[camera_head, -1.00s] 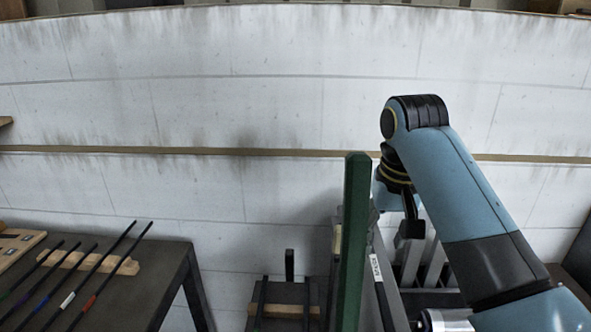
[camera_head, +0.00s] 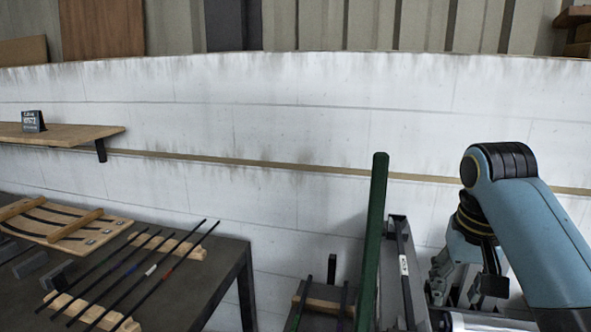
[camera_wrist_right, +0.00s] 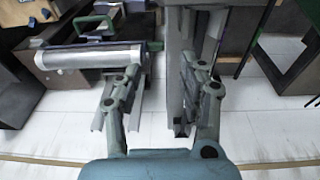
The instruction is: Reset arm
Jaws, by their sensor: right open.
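My right arm comes in from the right in the head view. My right gripper (camera_head: 468,287) hangs below its wrist, partly hidden by the arm, over a grey framed structure. In the right wrist view my right gripper (camera_wrist_right: 157,128) has its two fingers spread apart, with nothing held between them. A grey upright plate (camera_wrist_right: 182,60) stands beyond the fingers. A silver cylinder (camera_wrist_right: 88,57) lies to the left of them. My left gripper does not show in either view.
A green post (camera_head: 374,240) stands left of my right arm. A dark table (camera_head: 225,262) at left holds several thin rods (camera_head: 150,270) on wooden rests and a slatted wooden board (camera_head: 70,222). A wall shelf (camera_head: 70,134) carries a small dark sign (camera_head: 33,121).

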